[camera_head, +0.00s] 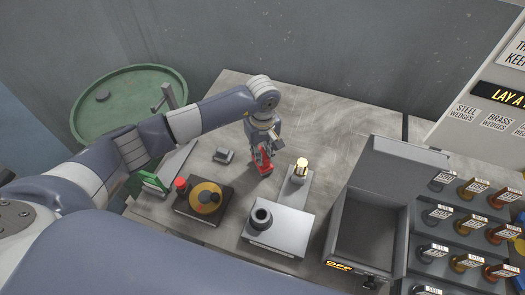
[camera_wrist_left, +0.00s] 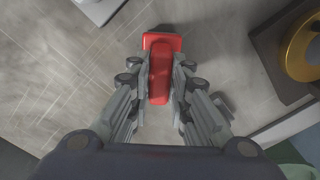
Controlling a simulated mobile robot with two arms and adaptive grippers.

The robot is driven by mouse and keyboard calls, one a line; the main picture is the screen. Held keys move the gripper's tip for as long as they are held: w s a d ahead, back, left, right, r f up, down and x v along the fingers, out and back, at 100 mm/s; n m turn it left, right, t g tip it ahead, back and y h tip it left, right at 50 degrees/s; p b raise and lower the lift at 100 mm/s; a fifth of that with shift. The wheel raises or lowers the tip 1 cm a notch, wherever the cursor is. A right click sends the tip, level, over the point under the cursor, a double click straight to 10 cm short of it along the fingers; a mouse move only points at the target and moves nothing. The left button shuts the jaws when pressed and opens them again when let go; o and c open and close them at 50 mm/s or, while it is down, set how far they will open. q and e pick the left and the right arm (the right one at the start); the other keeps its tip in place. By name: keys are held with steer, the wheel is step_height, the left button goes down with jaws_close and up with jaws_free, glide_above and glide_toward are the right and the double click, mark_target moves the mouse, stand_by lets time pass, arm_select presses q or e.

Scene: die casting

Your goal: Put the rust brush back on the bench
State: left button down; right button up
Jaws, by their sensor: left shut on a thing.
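The rust brush (camera_head: 262,164) appears as a red piece low over the back middle of the bench (camera_head: 330,125). My left gripper (camera_head: 264,150) is above it, pointing down and shut on it. In the left wrist view the red brush (camera_wrist_left: 160,72) lies between the two fingers of the gripper (camera_wrist_left: 160,88), with a wider red end beyond the fingertips. Its underside is hidden, so I cannot tell whether it touches the bench. My right gripper is not in view.
A small dark block (camera_head: 223,155) and a yellow-disc device (camera_head: 206,198) are left of the brush. A pale block with a black ring (camera_head: 280,230) is in front. A grey open box (camera_head: 365,230) and labelled rack (camera_head: 455,225) are right. A green drum (camera_head: 125,85) is left.

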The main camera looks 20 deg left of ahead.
mark_target(263, 153)
arm_select(q)
steer(key=c, duration=1.5)
jaws_free()
steer(key=shift+f, duration=0.1)
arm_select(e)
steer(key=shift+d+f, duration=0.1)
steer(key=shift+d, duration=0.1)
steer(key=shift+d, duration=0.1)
arm_select(q)
steer(key=shift+r+p, duration=0.3)
steer(key=shift+p, duration=0.05)
step_height(263, 153, up, 12)
steer(key=b, duration=0.4)
steer(key=shift+f, duration=0.1)
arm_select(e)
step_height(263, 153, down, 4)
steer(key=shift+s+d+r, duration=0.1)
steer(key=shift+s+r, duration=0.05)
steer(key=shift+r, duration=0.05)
